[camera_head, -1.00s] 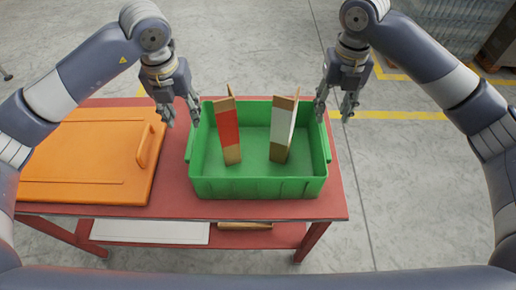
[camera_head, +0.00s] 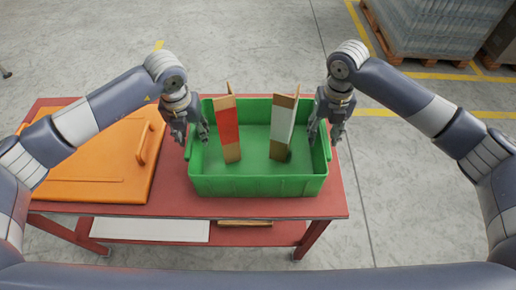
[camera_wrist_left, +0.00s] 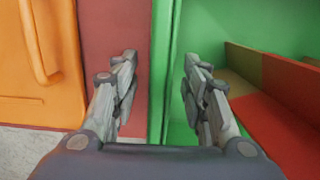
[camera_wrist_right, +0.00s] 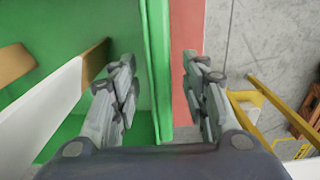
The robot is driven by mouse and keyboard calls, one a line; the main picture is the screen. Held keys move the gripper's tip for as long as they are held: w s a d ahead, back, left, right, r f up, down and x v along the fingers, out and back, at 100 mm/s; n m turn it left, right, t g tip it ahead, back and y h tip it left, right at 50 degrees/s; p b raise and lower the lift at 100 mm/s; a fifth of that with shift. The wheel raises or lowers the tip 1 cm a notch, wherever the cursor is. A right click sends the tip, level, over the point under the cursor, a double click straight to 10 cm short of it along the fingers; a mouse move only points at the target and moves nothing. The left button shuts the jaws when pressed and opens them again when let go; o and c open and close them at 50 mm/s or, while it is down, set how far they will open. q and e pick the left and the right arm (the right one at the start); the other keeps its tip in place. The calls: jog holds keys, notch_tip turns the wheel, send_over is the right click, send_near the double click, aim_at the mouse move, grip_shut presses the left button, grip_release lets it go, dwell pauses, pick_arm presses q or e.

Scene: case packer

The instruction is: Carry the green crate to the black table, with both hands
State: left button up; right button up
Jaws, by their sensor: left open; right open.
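The green crate (camera_head: 258,186) stands on a red table, with a red-and-brown carton (camera_head: 229,132) and a white-and-brown carton (camera_head: 282,128) upright inside it. My left gripper (camera_head: 198,138) is open at the crate's left side wall. In the left wrist view its fingers (camera_wrist_left: 158,88) lie on either side of that wall (camera_wrist_left: 160,60). My right gripper (camera_head: 323,138) is open at the right side wall. In the right wrist view its fingers (camera_wrist_right: 160,85) lie on either side of that wall (camera_wrist_right: 158,50). I do not make out a black table.
The red table (camera_head: 335,195) has an orange lid (camera_head: 95,160) with a handle left of the crate. A white board (camera_head: 150,229) lies on its lower shelf. A wrapped pallet load (camera_head: 430,25) stands at the back right. Grey floor is clear to the right.

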pick_arm(q)
grip_shut()
pick_arm(e)
grip_shut()
pick_arm(q)
jog(key=shift+r, duration=0.15)
pick_arm(e)
jog(key=shift+r, duration=0.15)
